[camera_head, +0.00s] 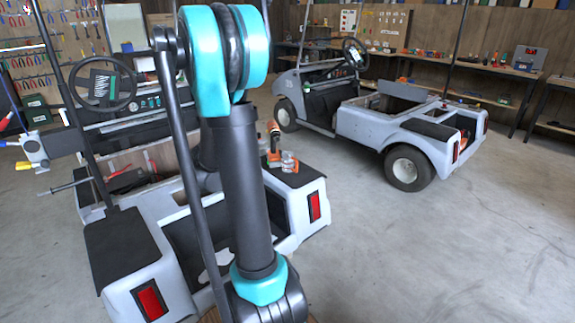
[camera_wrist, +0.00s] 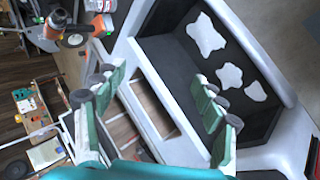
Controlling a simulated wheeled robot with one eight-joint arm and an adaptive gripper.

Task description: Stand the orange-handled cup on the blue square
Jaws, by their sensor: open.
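A small clear or pale vessel with orange beside it (camera_head: 289,162) stands on the dark rear-corner pad of the near cart. It may be the orange-handled cup, but it is too small to be sure. Orange and pale items, perhaps including it, show at the top left of the wrist view (camera_wrist: 90,28). My gripper (camera_wrist: 158,88) is open and empty, its green fingers wide apart above the cart's rear body. It is away from those items. I cannot make out a blue square in either view.
An orange-and-black drill (camera_head: 273,138) stands near the vessel. The near cart (camera_head: 172,262) has a steering wheel, posts and raised edges around my arm. A second grey cart (camera_head: 375,118) stands behind right. Workbenches line the walls. The concrete floor at right is clear.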

